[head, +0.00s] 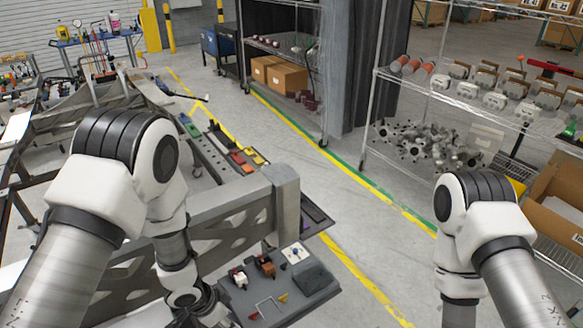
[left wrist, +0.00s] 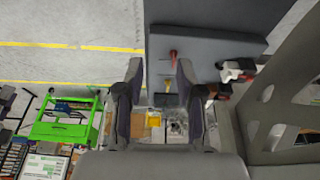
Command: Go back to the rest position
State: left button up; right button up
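My left arm reaches down in the head view, its wrist low in the picture beside the grey chassis beam (head: 235,215); its fingertips cannot be made out there. In the left wrist view my left gripper (left wrist: 158,75) has its two dark fingers apart, with nothing held between them. The dark tray (head: 285,298) with small parts is just right of my left wrist in the head view. My right arm bends down at the right of the head view, and its gripper is out of the picture.
The grey chassis beam also fills the right of the left wrist view (left wrist: 290,80). A green tool carrier (left wrist: 68,122) is at its lower left. In the head view a wire shelf (head: 450,90) with metal parts stands at the right, near a cardboard box (head: 555,215). Open floor lies between.

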pick_arm(q)
jog(key=s+a+f+n+g+y, duration=0.1)
jog(key=s+a+f+n, duration=0.2)
jog(key=s, duration=0.4)
jog(key=s+a+f+n+y, duration=0.1)
jog(key=s+a+n, duration=0.3)
jog(key=s, duration=0.3)
jog(key=s+a+f+n+g+y, duration=0.1)
jog(key=s+a+f+n, duration=0.25)
jog(key=s, duration=0.35)
notch_tip(320, 180, down, 10)
jog(key=b, duration=1)
jog(key=shift+w+n+b, duration=0.35)
jog(key=shift+b, duration=0.05)
pick_arm(e)
notch_tip(320, 180, down, 11)
jog(key=w, duration=0.1)
